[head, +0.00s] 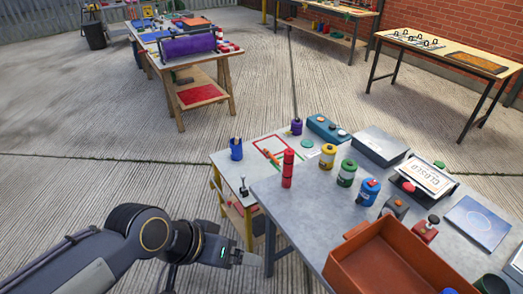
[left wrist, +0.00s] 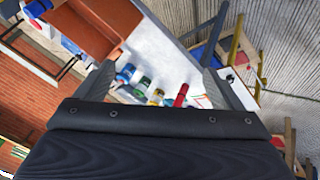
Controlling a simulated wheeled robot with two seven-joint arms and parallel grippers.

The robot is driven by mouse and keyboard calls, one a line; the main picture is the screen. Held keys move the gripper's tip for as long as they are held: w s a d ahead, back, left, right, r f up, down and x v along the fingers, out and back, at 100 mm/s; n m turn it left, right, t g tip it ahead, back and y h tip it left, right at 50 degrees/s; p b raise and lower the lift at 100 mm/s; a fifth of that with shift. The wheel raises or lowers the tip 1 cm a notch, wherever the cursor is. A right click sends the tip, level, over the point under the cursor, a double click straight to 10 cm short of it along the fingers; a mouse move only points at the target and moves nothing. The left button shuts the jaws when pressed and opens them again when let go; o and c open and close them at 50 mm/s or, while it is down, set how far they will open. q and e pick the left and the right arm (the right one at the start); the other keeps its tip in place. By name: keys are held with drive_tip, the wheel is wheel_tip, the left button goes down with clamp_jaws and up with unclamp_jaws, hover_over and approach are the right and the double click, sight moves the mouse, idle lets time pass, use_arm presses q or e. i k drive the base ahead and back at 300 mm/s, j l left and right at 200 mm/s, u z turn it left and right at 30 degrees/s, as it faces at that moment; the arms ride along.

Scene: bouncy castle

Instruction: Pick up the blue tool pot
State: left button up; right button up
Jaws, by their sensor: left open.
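The blue tool pot (head: 236,150) is a small upright pot with a notched rim. It stands near the left corner of the wooden-legged workbench (head: 225,165) in the head view. I cannot make it out for certain in the left wrist view. My left gripper (head: 246,258) is in front of and below the pot in the picture, clear of it and left of the grey table. In the left wrist view its two fingers (left wrist: 158,70) are spread apart with nothing held between them. My right gripper does not show.
The grey table (head: 300,215) holds a red cylinder stack (head: 287,168), several coloured cans and an orange tray (head: 370,270). A small black lever (head: 244,186) stands in front. Open concrete floor lies left.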

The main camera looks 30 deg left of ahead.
sight(236, 151)
drive_tip(key=i+j+u, duration=0.1)
drive_tip(key=u, duration=0.3)
drive_tip(key=i+j+u, duration=0.1)
drive_tip(key=u, duration=0.25)
drive_tip(key=i+j+u, duration=0.2)
drive_tip(key=i+j, duration=0.15)
drive_tip(key=i+j+u, duration=0.25)
drive_tip(key=i, duration=0.25)
drive_tip(key=i+j+u, duration=0.2)
drive_tip(key=i, duration=0.25)
drive_tip(key=i+j, duration=0.15)
drive_tip(key=i, duration=0.35)
drive_tip(key=i+j, duration=0.2)
drive_tip(key=i, duration=0.25)
